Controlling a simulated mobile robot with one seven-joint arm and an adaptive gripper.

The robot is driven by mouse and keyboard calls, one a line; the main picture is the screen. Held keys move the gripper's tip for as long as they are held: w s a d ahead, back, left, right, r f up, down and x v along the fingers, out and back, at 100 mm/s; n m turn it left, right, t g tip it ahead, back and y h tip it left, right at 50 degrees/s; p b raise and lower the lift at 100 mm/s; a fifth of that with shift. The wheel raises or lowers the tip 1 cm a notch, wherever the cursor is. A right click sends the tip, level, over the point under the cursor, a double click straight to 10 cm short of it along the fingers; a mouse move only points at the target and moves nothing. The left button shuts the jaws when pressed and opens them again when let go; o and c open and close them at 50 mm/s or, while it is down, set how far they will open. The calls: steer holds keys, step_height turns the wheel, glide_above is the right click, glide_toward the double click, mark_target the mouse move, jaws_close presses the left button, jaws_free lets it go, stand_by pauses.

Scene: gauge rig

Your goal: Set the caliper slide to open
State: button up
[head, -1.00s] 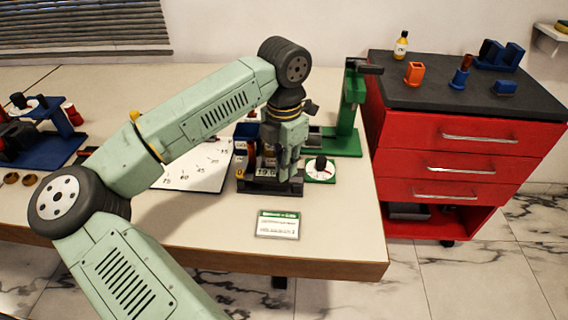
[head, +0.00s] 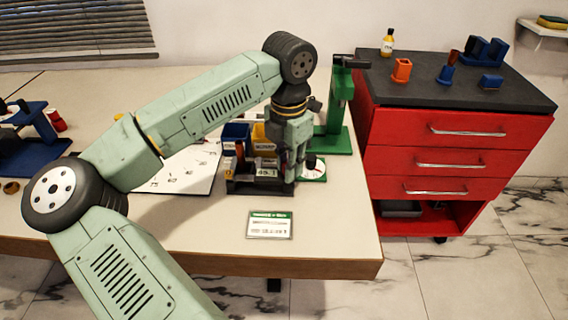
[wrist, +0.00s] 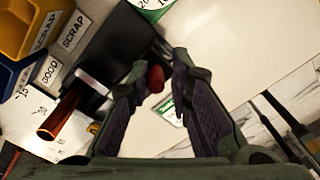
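The caliper rig, a dark block (head: 245,187), stands near the table's front right. Its small display (head: 267,173) appears to read 49.1. In the head view my gripper (head: 290,172) points down at the rig's right end and hides part of it. In the wrist view a red knob (wrist: 155,78) shows between the fingers of my gripper (wrist: 160,62). It lies close to the left finger, with a gap to the right finger, so the fingers look apart. Whether the left finger touches it is unclear. A copper-brown cylinder (wrist: 60,115) is at the rig's other end.
Blue (head: 236,135) and yellow (head: 262,138) bins stand behind the rig, with a scrap label in the wrist view. A green stand (head: 337,115) and a partly hidden dial (head: 314,168) are to the right. A label card (head: 270,225) lies in front. A red drawer cabinet (head: 455,150) stands right.

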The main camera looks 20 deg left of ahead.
steer(key=o, duration=0.3)
step_height(320, 180, up, 12)
stand_by(0.7)
stand_by(0.3)
